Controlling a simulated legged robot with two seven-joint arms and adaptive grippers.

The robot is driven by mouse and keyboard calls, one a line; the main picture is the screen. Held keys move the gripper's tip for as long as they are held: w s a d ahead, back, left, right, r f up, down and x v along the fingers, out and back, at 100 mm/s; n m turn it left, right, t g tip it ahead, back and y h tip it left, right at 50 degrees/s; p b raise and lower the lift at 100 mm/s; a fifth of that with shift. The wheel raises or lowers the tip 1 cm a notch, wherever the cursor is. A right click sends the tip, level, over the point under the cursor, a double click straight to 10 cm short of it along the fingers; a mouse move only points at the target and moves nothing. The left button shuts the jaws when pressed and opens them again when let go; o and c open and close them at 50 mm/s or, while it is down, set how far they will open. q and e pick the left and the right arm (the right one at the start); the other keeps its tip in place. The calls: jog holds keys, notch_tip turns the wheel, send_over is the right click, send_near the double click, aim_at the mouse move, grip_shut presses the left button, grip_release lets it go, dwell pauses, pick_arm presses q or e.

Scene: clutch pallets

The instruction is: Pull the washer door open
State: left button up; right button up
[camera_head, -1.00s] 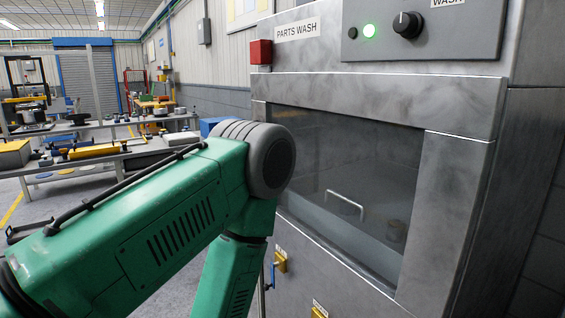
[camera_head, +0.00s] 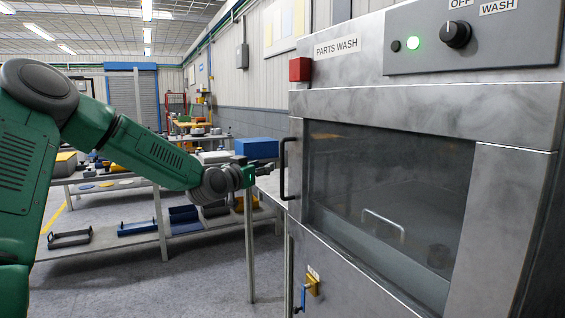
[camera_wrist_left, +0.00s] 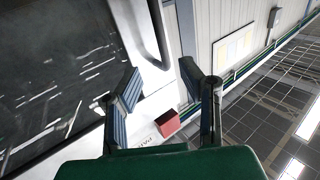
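The parts washer door (camera_head: 493,180) is a grey metal frame with a dark window, and it looks closed. Its black vertical bar handle (camera_head: 285,168) is on the door's left edge. My left gripper (camera_head: 266,170) is just left of the handle and points at it; in this view I cannot tell whether they touch. In the left wrist view its two fingers (camera_wrist_left: 160,66) are spread apart with nothing between the tips. The dark handle (camera_wrist_left: 160,30) shows beyond them, near the top. My right gripper is in neither view.
A red box (camera_head: 300,69) is on the washer above the door's left corner. A yellow-and-blue valve (camera_head: 312,286) is below the door. A metal table (camera_head: 270,187) with a blue box (camera_head: 257,148) stands behind my left gripper. Shelves (camera_head: 110,250) are at left.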

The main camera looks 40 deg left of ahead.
pick_arm(q)
jog(key=x, duration=1.2)
jog(key=shift+w+b, duration=0.3)
jog(key=shift+b, duration=0.05)
jog(key=shift+a, duration=0.1)
grip_shut()
